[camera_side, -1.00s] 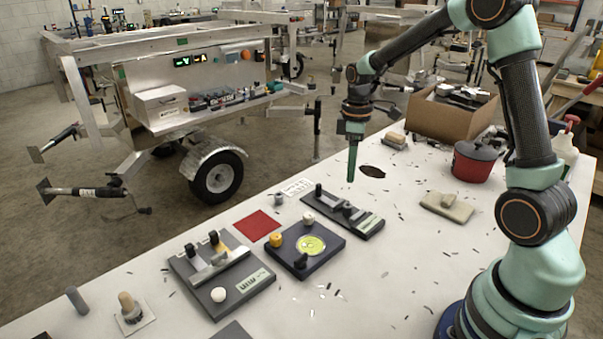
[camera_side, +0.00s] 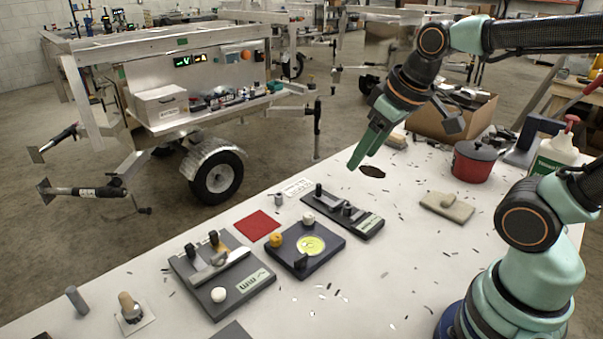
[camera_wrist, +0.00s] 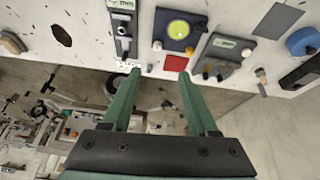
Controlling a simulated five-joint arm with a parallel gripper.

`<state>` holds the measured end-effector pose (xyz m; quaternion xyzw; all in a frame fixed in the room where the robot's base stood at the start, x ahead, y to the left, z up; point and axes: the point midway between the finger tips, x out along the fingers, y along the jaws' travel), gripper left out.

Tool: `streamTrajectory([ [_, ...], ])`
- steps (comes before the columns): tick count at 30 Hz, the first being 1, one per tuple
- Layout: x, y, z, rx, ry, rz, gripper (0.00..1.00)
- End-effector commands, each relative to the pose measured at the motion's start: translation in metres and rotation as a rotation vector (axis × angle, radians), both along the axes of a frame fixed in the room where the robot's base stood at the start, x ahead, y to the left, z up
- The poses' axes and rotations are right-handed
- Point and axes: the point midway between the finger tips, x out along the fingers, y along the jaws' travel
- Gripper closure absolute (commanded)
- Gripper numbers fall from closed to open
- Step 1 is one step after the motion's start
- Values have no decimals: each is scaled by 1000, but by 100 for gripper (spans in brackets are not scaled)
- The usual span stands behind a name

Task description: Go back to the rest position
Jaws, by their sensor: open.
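My gripper (camera_side: 368,158) hangs in the air above the back part of the white table, near a dark hole. Its green fingers point down and to the left in the side view. In the wrist view my gripper (camera_wrist: 158,75) shows two green fingers spread apart with nothing between them. The nearest fixture is a dark board with a metal slide (camera_side: 343,212), below and left of the fingers and apart from them. No object is held.
Other fixtures stand on the white table (camera_side: 330,300): a dark board with a yellow disc (camera_side: 311,246) and a grey board with a white knob (camera_side: 218,294). A red square (camera_side: 257,225) lies flat. A red pot (camera_side: 475,162), a cardboard box (camera_side: 425,122) and a pump bottle (camera_side: 556,155) stand at right.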

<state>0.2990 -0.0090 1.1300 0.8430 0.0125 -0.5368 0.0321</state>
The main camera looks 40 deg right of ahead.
Motion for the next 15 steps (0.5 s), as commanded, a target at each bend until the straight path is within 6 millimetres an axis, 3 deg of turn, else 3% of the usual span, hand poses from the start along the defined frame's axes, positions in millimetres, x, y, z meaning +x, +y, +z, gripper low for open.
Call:
streamTrajectory([
  [6, -13, 9, 0, 40, -54, -51, 40],
  [15, -14, 10, 0, 43, -55, -55, 40],
])
